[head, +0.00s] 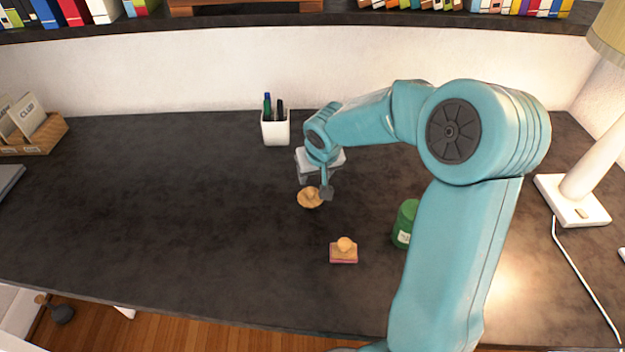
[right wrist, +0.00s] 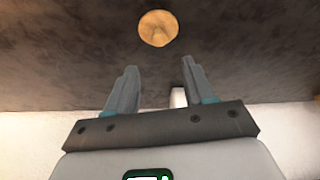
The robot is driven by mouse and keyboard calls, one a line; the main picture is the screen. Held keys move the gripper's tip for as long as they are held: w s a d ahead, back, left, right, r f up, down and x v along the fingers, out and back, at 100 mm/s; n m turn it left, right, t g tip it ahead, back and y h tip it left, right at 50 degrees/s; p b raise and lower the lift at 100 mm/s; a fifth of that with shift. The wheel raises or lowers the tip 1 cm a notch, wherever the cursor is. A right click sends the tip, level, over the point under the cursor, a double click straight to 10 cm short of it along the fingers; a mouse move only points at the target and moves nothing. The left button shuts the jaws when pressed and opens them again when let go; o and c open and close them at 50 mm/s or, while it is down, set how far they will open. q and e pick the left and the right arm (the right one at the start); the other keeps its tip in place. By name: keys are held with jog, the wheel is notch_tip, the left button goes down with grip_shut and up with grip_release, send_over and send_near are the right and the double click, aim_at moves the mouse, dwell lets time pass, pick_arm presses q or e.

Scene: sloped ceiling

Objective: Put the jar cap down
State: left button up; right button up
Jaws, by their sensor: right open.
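The jar cap, a round tan disc (head: 310,199), appears to lie flat on the dark desk near its middle. My right gripper (head: 316,187) is just above and beside it, its fingers pointing down and partly overlapping the cap in the head view. In the right wrist view the cap (right wrist: 158,29) lies beyond the tips of the open fingers (right wrist: 159,62), apart from both, with nothing between them. A green jar (head: 405,223) with a pale label stands to the right, partly hidden behind my right arm. My left gripper is not in view.
A stamp (head: 343,253) with a round knob lies in front of the cap. A white pen cup (head: 275,128) stands behind, near the wall. A card box (head: 38,138) is far left, a white lamp (head: 574,196) far right. The desk's left half (head: 150,200) is largely clear.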

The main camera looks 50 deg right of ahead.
jog(key=v, duration=0.3)
jog(key=shift+r, duration=0.1)
dwell(0.4)
